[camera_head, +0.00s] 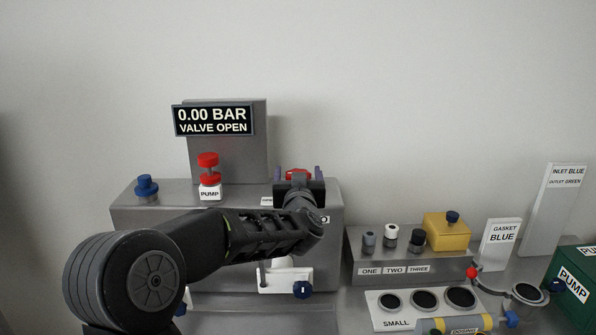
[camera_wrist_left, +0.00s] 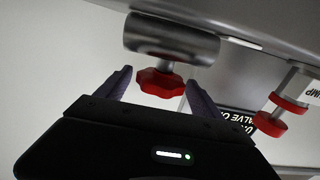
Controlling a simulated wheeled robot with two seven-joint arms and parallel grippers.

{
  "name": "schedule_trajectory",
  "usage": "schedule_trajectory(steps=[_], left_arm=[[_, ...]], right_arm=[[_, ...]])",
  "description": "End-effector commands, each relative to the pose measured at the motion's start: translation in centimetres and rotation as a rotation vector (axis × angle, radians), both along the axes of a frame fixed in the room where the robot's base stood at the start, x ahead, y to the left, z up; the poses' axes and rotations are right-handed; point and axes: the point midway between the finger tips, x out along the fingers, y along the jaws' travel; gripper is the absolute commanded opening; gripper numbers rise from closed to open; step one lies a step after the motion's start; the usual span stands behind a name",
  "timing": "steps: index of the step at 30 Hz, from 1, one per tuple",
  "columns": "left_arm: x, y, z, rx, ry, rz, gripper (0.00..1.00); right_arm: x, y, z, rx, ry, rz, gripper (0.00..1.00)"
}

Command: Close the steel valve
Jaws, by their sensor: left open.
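The steel valve shows in the left wrist view as a short steel cylinder (camera_wrist_left: 170,40) with a red lobed handwheel (camera_wrist_left: 160,83) on a stem. In the head view only the red handwheel (camera_head: 298,174) shows clearly, above the grey bench unit; my gripper hides the valve body. My left gripper (camera_head: 298,172) is open, with one purple finger on each side of the handwheel. The left wrist view shows gaps between the fingers and the wheel. The display (camera_head: 213,121) reads "0.00 BAR" and "VALVE OPEN". My right gripper is not in view.
A red knob (camera_head: 208,160) over a PUMP label and a blue knob (camera_head: 147,186) stand left of the valve. Right are a grey block with small posts (camera_head: 410,262), a yellow box (camera_head: 447,232), a SMALL tray (camera_head: 397,322), signs and a green PUMP box (camera_head: 573,285).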

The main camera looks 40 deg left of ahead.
Motion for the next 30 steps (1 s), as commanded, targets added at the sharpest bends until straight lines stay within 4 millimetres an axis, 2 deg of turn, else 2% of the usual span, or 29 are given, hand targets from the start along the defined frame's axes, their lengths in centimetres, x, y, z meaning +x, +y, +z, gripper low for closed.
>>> schedule_trajectory(steps=[9, 30], left_arm=[[0.24, 0.17, -0.02, -0.001, -0.001, 0.0, 0.76], [0.23, 0.16, -0.02, -0.001, -0.001, 0.0, 0.19]], right_arm=[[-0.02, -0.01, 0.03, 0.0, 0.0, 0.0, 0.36], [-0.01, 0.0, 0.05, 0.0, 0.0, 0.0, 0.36]])
